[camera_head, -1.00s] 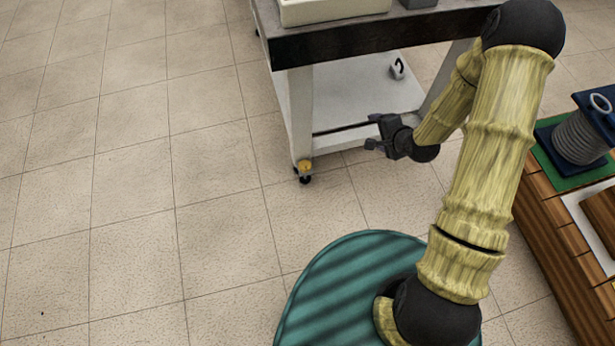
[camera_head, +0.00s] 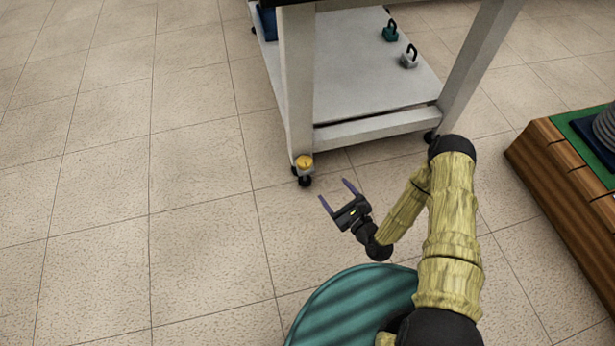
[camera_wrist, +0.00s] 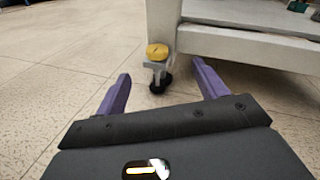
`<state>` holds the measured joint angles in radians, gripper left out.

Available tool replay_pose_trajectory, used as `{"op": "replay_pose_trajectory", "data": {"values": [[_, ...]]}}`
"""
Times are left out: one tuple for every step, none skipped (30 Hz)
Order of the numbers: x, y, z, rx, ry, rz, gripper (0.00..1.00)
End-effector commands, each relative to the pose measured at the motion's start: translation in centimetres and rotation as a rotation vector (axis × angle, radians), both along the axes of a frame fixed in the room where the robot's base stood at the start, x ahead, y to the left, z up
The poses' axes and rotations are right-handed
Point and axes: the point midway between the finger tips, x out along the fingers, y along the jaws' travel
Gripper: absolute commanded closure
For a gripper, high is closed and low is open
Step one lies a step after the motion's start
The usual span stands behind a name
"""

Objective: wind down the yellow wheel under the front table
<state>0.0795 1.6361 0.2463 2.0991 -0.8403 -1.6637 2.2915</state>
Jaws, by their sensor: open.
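The yellow wheel (camera_head: 304,162) is a small round knob on a levelling foot with a black base at the near left leg of the white-legged table (camera_head: 297,90). In the wrist view the yellow wheel (camera_wrist: 157,51) sits ahead, between and beyond my fingertips, with its black foot below it on the floor. My gripper (camera_head: 335,196) is open and empty, low over the floor, in front of the wheel and slightly right of it in the head view. The purple fingers of my gripper (camera_wrist: 162,82) are spread wide and do not touch the wheel.
The table's lower shelf (camera_head: 360,75) holds a grey weight (camera_head: 409,58), a teal weight (camera_head: 390,32) and a blue item (camera_head: 267,22). A wooden bench (camera_head: 560,185) with a coil stands at the right. The tiled floor at left is clear.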

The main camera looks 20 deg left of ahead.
Motion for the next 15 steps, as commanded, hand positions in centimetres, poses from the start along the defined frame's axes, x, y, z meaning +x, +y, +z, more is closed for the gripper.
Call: {"op": "replay_pose_trajectory", "data": {"values": [[-0.7,0.1,-2.8,0.062,0.029,-0.016,0.29],[-1.0,0.1,-3.4,0.099,0.044,-0.027,0.29],[-1.4,0.1,-4.0,0.142,0.060,-0.038,0.29],[-1.6,0.1,-4.4,0.170,0.071,-0.045,0.29],[-1.7,0.1,-4.6,0.193,0.080,-0.050,0.29],[-1.9,0.1,-4.9,0.217,0.090,-0.057,0.29],[-2.0,0.1,-4.9,0.230,0.093,-0.060,0.29],[-2.1,0.1,-5.0,0.240,0.097,-0.063,0.29],[-2.1,0.1,-4.9,0.247,0.100,-0.064,0.29],[-2.2,0.1,-4.9,0.250,0.102,-0.065,0.29],[-2.1,0.1,-4.8,0.251,0.101,-0.065,0.29],[-2.1,0.1,-4.7,0.250,0.102,-0.065,0.29],[-2.1,0.1,-4.7,0.249,0.101,-0.064,0.29],[-2.1,0.1,-4.7,0.249,0.100,-0.064,0.29],[-2.1,0.1,-4.7,0.249,0.100,-0.064,0.29]]}}
